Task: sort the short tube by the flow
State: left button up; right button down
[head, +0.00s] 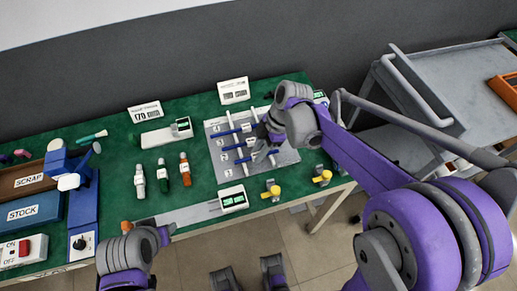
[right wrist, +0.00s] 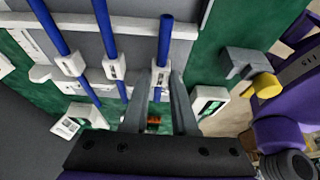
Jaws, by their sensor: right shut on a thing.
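The grey board (head: 222,180) on the green bench carries several blue tubes (head: 232,147) in white clips; in the right wrist view three blue tubes show, left (right wrist: 48,25), middle (right wrist: 104,25) and right (right wrist: 165,40). My right gripper (head: 268,138) is over the board's right side. In the right wrist view its fingers (right wrist: 161,80) straddle the right tube at its white clip and are shut on that tube. Its exact length is hidden. A blue STOCK tray (head: 38,210) and a brown SCRAP tray (head: 30,181) stand at the left. My left gripper (head: 130,245) is low at the front; its jaw state is unclear.
Three bottles (head: 163,176) stand left of the board. A digital readout (head: 233,199) is at its front and a sign reading 170 (head: 145,112) behind. Yellow-knobbed valves (head: 271,190) line the front right. An ON/OFF box (head: 22,250) is far left. A grey cart (head: 455,85) stands right.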

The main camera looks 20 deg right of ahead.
jog(key=c, duration=0.6)
grip_release()
pick_arm(q)
jog(key=shift+r+p, duration=0.65)
jog(key=shift+r, duration=0.05)
pick_arm(e)
jog(key=v, duration=1)
jog(key=shift+d+r, duration=0.2)
jog(key=shift+r, duration=0.15)
pick_arm(q)
notch_tip(320, 180, up, 7)
jog(key=w+p, duration=0.1)
jog(key=p, duration=0.4)
jog(key=shift+w+f+p, duration=0.15)
jog(key=shift+w+p, duration=0.2)
jog(key=shift+p, duration=0.05)
pick_arm(e)
jog(key=s+m+t+h, duration=0.1)
jog(key=s+m+t, duration=0.1)
jog(key=s+m, duration=0.2)
jog(key=s+d+m+t+h, duration=0.1)
jog(key=s+m+h, duration=0.1)
jog(key=s+m, duration=0.3)
jog(key=s+d+f+m+t+h, duration=0.1)
jog(key=s+m+t, duration=0.1)
jog(key=s+m, duration=0.3)
jog(key=shift+s+f+m+t, duration=0.15)
jog(key=shift+m+t, duration=0.15)
jog(key=shift+m, duration=1.9)
